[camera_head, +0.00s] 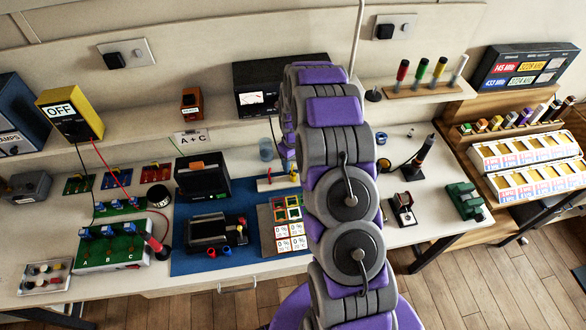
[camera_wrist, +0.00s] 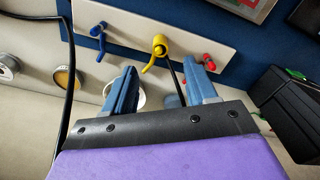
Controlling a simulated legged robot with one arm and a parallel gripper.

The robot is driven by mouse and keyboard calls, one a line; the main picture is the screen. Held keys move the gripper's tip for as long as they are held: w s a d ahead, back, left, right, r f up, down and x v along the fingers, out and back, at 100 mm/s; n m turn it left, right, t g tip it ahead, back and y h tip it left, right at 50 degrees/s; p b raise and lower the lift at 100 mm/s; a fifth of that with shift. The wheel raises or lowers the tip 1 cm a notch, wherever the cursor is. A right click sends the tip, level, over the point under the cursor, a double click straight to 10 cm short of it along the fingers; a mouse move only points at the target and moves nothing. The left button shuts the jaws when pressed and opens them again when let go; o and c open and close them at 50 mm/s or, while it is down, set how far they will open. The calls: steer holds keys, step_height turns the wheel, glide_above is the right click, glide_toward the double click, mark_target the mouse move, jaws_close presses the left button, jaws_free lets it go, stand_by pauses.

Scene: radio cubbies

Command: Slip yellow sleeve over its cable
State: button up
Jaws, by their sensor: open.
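In the wrist view a pale board (camera_wrist: 130,27) carries a blue (camera_wrist: 97,30), a yellow (camera_wrist: 160,42) and a red (camera_wrist: 208,60) curved piece. The yellow piece has a thick, ring-like end and a thin tail bending down to the left. I cannot tell whether this is the yellow sleeve on its cable or one single part. My gripper (camera_wrist: 160,65) is open, with the yellow piece just beyond and between its blue fingertips. Nothing shows gripped. In the head view my arm hides most of this spot; part of the board (camera_head: 272,184) shows.
A white round rim (camera_wrist: 110,90) shows behind the left finger. A black box (camera_wrist: 297,112) stands close on the right. A dark cable (camera_wrist: 68,90) runs down the left side. On the blue mat (camera_head: 190,264), a red ring (camera_head: 211,253) and blue ring (camera_head: 227,251) lie by a black device.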

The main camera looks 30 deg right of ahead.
step_height(320, 180, up, 9)
steer(key=p, duration=0.1)
steer(key=shift+s, duration=0.1)
stand_by(0.4)
steer(key=s+a+r, duration=1)
steer(key=s+r, duration=0.4)
steer(key=r, duration=0.1)
steer(key=s+a+r+m+g, duration=0.1)
steer(key=s+a+r, duration=0.1)
steer(key=s, duration=1)
steer(key=s+a+r+m+g, duration=0.1)
steer(key=s+a+r, duration=0.2)
steer(key=s, duration=1)
steer(key=shift+s+a+r, duration=0.2)
steer(key=shift+s+a, duration=0.1)
steer(key=shift+a, duration=0.3)
